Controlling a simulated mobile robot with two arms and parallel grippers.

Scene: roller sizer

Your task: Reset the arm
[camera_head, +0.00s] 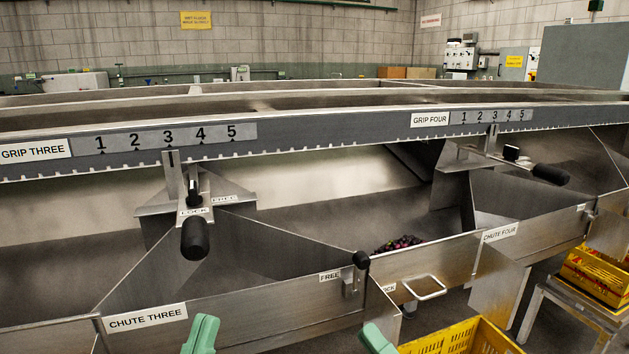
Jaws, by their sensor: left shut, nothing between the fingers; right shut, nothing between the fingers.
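My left gripper (201,334) shows as a pale green tip at the bottom edge, in front of the metal wall right of the CHUTE THREE label (146,317). It is shut and empty. My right gripper (376,339) shows as a smaller green tip at the bottom edge, left of a yellow crate (480,340). It is shut and empty. Both are apart from the black-knobbed levers. Most of both arms is below the picture.
The sizer's GRIP THREE lever (195,238) points at 3; the GRIP FOUR lever (549,174) is further right. Dark fruit (397,245) lies in the trough. Yellow crates (597,275) stand right.

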